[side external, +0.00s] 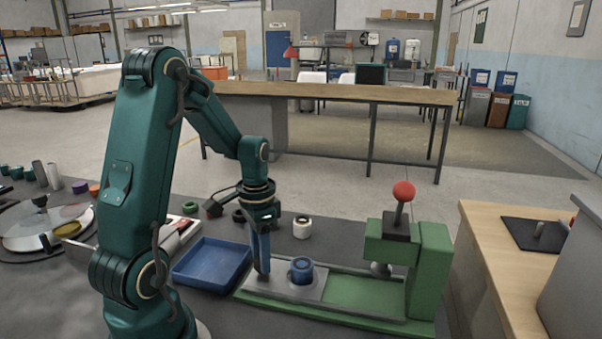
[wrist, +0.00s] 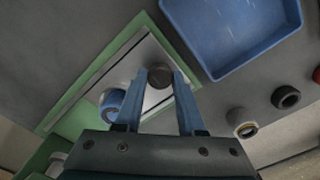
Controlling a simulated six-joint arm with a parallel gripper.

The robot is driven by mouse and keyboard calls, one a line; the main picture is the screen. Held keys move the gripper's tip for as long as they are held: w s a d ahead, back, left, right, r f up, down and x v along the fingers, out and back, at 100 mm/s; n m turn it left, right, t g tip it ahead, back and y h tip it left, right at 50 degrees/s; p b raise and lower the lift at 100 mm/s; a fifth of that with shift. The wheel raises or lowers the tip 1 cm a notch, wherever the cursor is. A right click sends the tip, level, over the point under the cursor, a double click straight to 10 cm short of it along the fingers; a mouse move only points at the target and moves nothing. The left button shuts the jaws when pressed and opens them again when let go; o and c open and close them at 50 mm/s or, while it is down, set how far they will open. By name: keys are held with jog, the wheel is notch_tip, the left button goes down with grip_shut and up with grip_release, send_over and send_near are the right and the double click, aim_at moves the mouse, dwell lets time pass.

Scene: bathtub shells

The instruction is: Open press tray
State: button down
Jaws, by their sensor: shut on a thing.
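The press (side external: 430,270) is green, with a red ball lever (side external: 403,191) and a ram over the right part of its long green base. The grey press tray (side external: 312,291) lies at the left end of that base, clear of the ram; it also shows in the wrist view (wrist: 148,52). A blue ring-shaped part (side external: 301,270) stands on the tray, also in the wrist view (wrist: 112,101). My gripper (side external: 263,274) points down at the tray's left end. In the wrist view its blue fingers (wrist: 159,75) are shut on the tray's dark round knob (wrist: 159,78).
An empty blue bin (side external: 212,264) stands close to the left of the press base. A white-and-dark ring (side external: 302,228) and several dark rings (side external: 239,216) lie behind it. A wooden-topped cabinet (side external: 500,270) stands at the right. Bare dark table shows in front of the bin.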

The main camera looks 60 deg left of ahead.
jog(key=shift+w+a, duration=0.1)
jog(key=c, duration=0.5)
grip_release()
jog(key=shift+r, duration=0.1)
jog(key=shift+r, duration=2.55)
